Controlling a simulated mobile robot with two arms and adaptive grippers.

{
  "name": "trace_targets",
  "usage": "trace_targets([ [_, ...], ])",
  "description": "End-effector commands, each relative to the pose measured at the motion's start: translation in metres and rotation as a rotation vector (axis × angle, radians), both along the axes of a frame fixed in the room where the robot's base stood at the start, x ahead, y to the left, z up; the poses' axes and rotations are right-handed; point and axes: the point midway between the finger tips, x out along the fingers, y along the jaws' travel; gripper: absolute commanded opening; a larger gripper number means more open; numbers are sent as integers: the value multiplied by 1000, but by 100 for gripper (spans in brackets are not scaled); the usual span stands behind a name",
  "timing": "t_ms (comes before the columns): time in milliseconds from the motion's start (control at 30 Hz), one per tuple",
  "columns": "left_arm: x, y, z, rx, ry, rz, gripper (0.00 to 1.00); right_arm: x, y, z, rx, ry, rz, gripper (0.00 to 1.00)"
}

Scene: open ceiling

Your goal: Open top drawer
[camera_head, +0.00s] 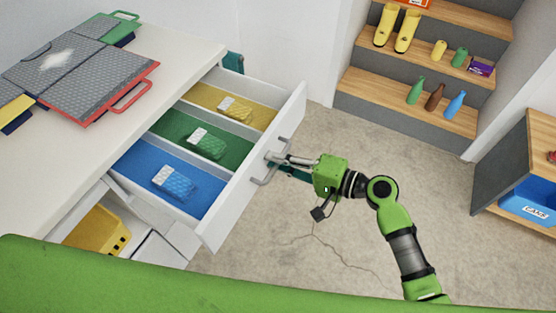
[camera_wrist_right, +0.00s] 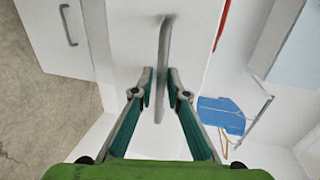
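The top drawer (camera_head: 240,187) of the white cabinet is pulled far out in the head view. Its inside shows a yellow, a green and a blue compartment. The grey drawer handle (camera_head: 268,169) is on its white front; it also shows in the wrist view as a curved bar (camera_wrist_right: 165,45). My right gripper (camera_head: 272,158) is at the handle. In the right wrist view, the gripper's two fingertips (camera_wrist_right: 160,76) stand on either side of the bar, partly open, with small gaps beside it. My left gripper is not in view.
Wooden steps (camera_head: 410,95) with boots and bottles stand at the back. A cabinet (camera_head: 510,165) with a blue bin (camera_head: 530,200) stands right. The floor between is clear.

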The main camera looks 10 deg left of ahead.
Motion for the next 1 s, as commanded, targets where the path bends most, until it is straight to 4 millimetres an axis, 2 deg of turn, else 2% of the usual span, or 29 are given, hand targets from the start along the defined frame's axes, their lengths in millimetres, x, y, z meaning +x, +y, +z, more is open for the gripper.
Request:
trace_targets([
  [167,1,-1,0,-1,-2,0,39,-2,-8,2,1,-1,-1,14],
  [267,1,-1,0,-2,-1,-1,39,-7,-22,4,-3,-2,-2,14],
  [500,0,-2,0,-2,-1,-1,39,-25,-70,14,-4,1,-1,14],
  [700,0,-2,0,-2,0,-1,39,-36,-99,21,-3,1,0,14],
  [833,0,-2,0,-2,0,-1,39,-39,-108,24,-1,0,0,14],
  [1000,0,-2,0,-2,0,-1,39,-40,-111,25,0,0,1,14],
])
